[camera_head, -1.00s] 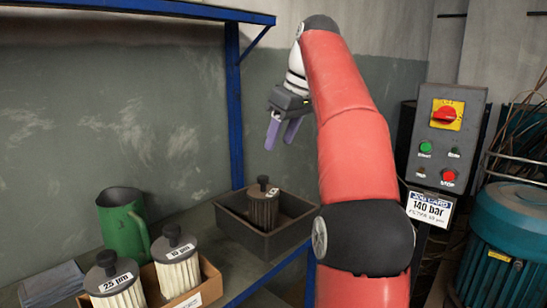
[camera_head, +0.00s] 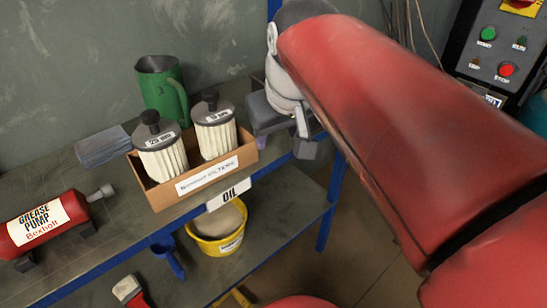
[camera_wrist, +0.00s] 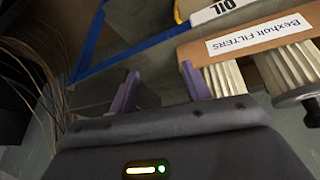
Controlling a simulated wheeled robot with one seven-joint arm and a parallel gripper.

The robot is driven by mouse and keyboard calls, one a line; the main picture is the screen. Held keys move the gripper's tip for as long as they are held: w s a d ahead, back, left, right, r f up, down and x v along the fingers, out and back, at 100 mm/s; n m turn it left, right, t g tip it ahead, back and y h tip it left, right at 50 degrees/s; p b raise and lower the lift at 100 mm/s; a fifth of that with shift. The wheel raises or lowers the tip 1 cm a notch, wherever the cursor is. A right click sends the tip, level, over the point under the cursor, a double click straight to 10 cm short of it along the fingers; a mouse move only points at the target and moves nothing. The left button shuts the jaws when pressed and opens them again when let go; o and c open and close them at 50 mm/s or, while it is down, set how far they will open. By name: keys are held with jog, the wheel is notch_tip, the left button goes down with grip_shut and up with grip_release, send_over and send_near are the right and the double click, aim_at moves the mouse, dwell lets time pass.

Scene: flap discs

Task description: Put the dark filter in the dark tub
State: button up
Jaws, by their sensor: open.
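Neither the dark filter nor the dark tub can be made out in the current views; my arm covers the right of the head view. My gripper (camera_wrist: 158,88) is open, its two purple fingers apart with nothing seen between them. In the head view it is at the right end of the cardboard box, its fingers not clear. Two pale pleated filters with dark caps stand upright in that box: the left filter (camera_head: 163,155), labelled 25 µm, and the right filter (camera_head: 216,137). In the wrist view, pale pleats show just beyond the right finger.
The cardboard box (camera_head: 163,196) stands on the shelf. A green jug (camera_head: 160,92) is behind it, grey cloths (camera_head: 103,147) left, a red grease pump (camera_head: 35,222) farther left. The shelf between pump and box is clear.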

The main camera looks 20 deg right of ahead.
jog(key=s+a+f, duration=0.1)
jog(key=s+f, duration=0.6)
jog(key=f, duration=0.4)
jog(key=shift+s+a+m+t, duration=0.15)
jog(key=shift+s+m+t, duration=0.15)
jog(key=shift+s+m, duration=0.1)
dwell(0.3)
